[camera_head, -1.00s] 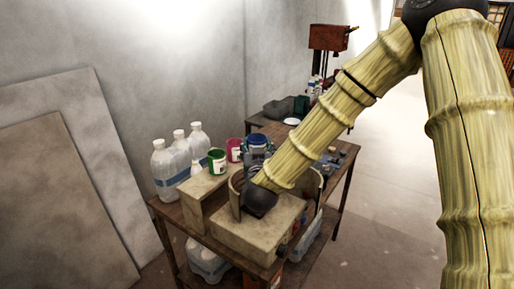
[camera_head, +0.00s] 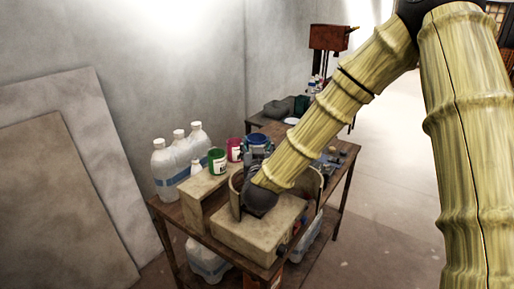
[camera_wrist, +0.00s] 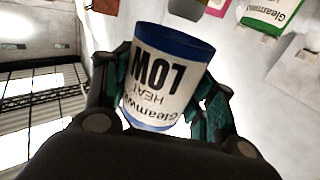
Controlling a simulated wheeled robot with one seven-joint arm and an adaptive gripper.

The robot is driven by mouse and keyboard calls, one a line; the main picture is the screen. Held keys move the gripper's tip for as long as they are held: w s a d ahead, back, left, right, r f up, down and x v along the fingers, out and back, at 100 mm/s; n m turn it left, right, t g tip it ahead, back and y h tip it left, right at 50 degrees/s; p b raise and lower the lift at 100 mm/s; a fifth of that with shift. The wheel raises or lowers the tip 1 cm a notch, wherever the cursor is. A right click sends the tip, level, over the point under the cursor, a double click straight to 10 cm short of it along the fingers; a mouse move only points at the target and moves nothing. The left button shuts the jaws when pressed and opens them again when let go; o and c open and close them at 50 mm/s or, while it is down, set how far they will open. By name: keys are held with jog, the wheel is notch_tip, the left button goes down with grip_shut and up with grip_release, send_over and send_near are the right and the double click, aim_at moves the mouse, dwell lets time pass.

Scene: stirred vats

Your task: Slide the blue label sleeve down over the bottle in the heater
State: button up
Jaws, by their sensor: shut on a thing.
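My gripper (camera_wrist: 168,88) is shut on the blue label sleeve (camera_wrist: 168,72), with a teal finger on each side. The sleeve is white with blue bands at its ends and the words "LOW HEAT", which appear upside down in the wrist view. In the head view, the blue sleeve (camera_head: 258,141) shows just behind my forearm, above the heater's curved wall. The heater (camera_head: 255,232) is a beige box with a curved wall around its top. My arm hides most of the gripper and the space inside the wall. I cannot see the bottle in the heater or whether the sleeve touches it.
A green sleeve (camera_head: 217,161) and a magenta sleeve (camera_head: 234,149) stand on a beige stepped block (camera_head: 205,187) left of the heater. Several clear bottles (camera_head: 178,158) stand behind the block. The cart's right side holds small dark items. Boards lean on the left wall.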

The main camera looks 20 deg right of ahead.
jog(key=shift+f, duration=0.25)
jog(key=shift+f+b, duration=0.35)
jog(key=shift+b, duration=0.05)
jog(key=shift+f, duration=0.35)
jog(key=shift+f+b, duration=0.3)
jog(key=shift+b, duration=0.2)
jog(key=shift+f+b, duration=4.8)
jog(key=shift+f, duration=2.35)
jog(key=o, duration=0.7)
jog(key=shift+r, duration=0.15)
